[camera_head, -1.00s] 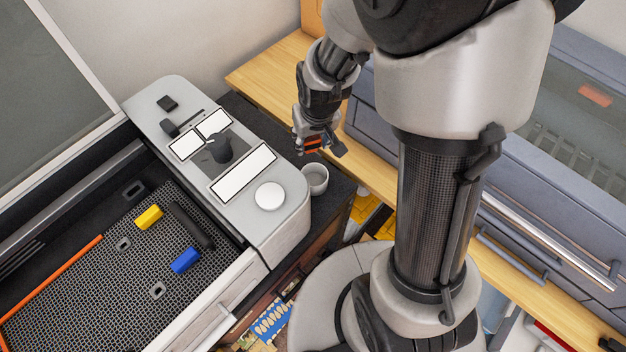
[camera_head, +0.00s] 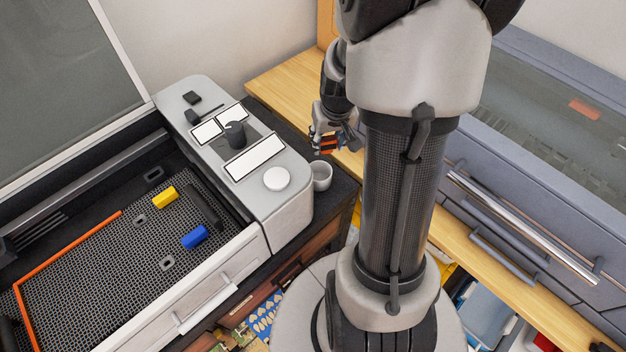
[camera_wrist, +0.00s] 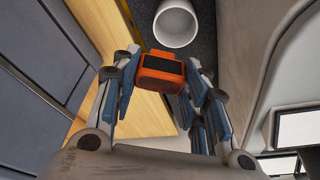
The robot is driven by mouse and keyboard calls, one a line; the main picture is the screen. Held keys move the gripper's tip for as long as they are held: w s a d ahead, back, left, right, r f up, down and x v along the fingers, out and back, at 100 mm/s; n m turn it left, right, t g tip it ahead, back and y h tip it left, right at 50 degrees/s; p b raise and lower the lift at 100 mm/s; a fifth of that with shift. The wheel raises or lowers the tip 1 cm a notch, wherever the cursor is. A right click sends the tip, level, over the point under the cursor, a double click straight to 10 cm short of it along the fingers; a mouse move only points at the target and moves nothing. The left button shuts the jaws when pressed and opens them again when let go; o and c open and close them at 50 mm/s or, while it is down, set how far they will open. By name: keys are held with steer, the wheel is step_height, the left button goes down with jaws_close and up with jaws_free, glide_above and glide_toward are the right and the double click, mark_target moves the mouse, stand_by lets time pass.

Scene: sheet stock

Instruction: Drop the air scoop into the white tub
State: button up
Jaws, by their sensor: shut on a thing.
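The air scoop appears to be the orange block with a black recessed face (camera_wrist: 161,74), between my fingers in the wrist view. In the head view a small orange patch of it (camera_head: 329,146) shows at my gripper (camera_head: 330,142). My gripper (camera_wrist: 160,80) is shut on it and holds it in the air. The white tub (camera_head: 322,181) is a small round cup, open at the top, beside the grey machine. In the wrist view the tub (camera_wrist: 177,28) is just beyond the scoop, apart from it, and looks empty.
The grey machine (camera_head: 290,210) with white panels stands close to the tub's left. A wooden bench top (camera_head: 275,80) runs behind my gripper, with a blue-grey cabinet (camera_head: 520,170) at the right. Yellow (camera_head: 166,197) and blue (camera_head: 194,237) blocks lie on the machine's mesh bed.

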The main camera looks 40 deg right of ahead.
step_height(320, 180, down, 5)
steer(key=b, duration=0.3)
steer(key=shift+f+b, duration=0.15)
steer(key=shift+b, duration=0.15)
steer(key=o, duration=1.1)
steer(key=v, duration=1.2)
